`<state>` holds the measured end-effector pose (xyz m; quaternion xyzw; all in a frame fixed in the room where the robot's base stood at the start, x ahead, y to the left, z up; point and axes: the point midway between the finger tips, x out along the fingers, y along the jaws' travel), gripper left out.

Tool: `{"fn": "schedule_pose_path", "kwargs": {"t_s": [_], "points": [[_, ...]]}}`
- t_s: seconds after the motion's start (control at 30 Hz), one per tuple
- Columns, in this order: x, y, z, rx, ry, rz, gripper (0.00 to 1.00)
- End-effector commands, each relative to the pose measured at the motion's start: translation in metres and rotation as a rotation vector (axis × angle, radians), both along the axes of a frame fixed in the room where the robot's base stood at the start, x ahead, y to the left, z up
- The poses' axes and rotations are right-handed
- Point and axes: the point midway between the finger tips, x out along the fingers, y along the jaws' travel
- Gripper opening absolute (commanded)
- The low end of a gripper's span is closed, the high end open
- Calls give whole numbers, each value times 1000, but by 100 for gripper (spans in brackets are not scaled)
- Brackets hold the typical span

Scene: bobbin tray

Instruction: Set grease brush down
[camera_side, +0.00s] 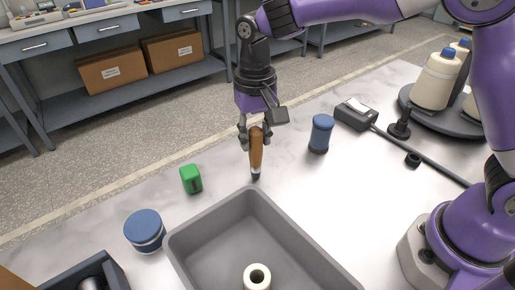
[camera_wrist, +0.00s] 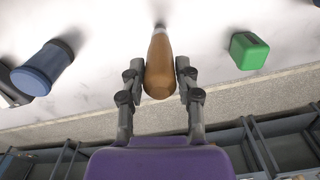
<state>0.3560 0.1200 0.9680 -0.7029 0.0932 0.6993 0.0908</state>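The grease brush (camera_side: 256,152) has a brown wooden handle and a dark tip, and it points down, nearly upright. My gripper (camera_side: 256,137) has its fingers on both sides of the upper handle and holds it. In the wrist view the handle (camera_wrist: 159,68) lies between the two fingertips (camera_wrist: 160,72). The tip is at or just above the white marbled table (camera_side: 222,205), behind the grey tray; I cannot tell whether it touches.
The grey tray (camera_side: 207,226) with a white bobbin (camera_side: 257,277) stands in front. A green block (camera_side: 191,179) and blue-lidded jar (camera_side: 144,231) are left; a blue cylinder (camera_side: 321,133) and grey device (camera_side: 356,115) are right. Bare table lies between the brush and blue cylinder.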

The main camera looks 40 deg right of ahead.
Motion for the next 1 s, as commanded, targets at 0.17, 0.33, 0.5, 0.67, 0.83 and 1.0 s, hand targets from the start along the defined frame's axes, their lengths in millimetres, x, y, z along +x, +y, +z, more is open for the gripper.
{"fn": "schedule_pose_path", "kwargs": {"t_s": [0.17,0.33,0.5,0.67,0.83,1.0], "points": [[0,0,0,0,0,0,62],[0,0,1,0,0,0,62],[1,0,11,2,-5,0,62],[1,1,44,2,-7,0,62],[1,1,87,2,-7,1,62],[0,1,112,6,-1,0,62]]}}
